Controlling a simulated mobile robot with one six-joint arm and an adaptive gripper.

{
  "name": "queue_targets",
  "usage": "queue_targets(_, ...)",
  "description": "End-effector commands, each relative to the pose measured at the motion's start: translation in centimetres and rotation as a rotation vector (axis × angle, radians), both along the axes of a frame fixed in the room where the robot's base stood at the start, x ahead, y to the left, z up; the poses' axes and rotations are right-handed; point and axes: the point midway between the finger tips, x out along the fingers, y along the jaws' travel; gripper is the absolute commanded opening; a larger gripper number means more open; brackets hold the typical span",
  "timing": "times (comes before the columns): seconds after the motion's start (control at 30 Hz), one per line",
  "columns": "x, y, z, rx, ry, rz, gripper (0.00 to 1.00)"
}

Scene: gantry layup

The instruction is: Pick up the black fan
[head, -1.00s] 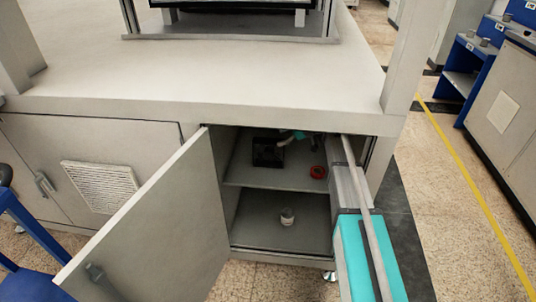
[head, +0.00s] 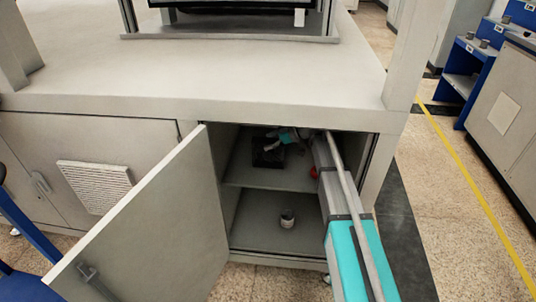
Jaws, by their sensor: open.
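The black fan (head: 268,158) is a dark square block on the upper shelf (head: 255,178) inside the open cabinet. My gripper (head: 274,146) is small and partly in shadow, just above the fan's back edge. Its jaws are open. I cannot tell whether they touch the fan or go around it. My arm reaches into the cabinet from the right side of the opening.
A red round object (head: 314,172) sits on the same shelf, partly hidden by my arm. A small grey-white can (head: 287,218) stands on the lower shelf. The cabinet door (head: 150,225) stands open at left. The countertop (head: 200,80) lies above the opening.

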Motion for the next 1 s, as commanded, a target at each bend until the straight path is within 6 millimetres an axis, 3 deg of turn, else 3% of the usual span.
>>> queue_targets(0.17, -0.02, 0.03, -0.01, 0.0, 0.0, 0.0, 0.94)
queue_targets(0.6, -0.05, 0.14, -0.01, 0.0, 0.0, 0.002, 0.14)
queue_targets(0.7, -0.05, 0.14, -0.01, 0.0, 0.0, 0.002, 0.0)
queue_targets(1.0, -0.06, 0.13, 0.07, 0.0, 0.0, 0.002, 0.0)
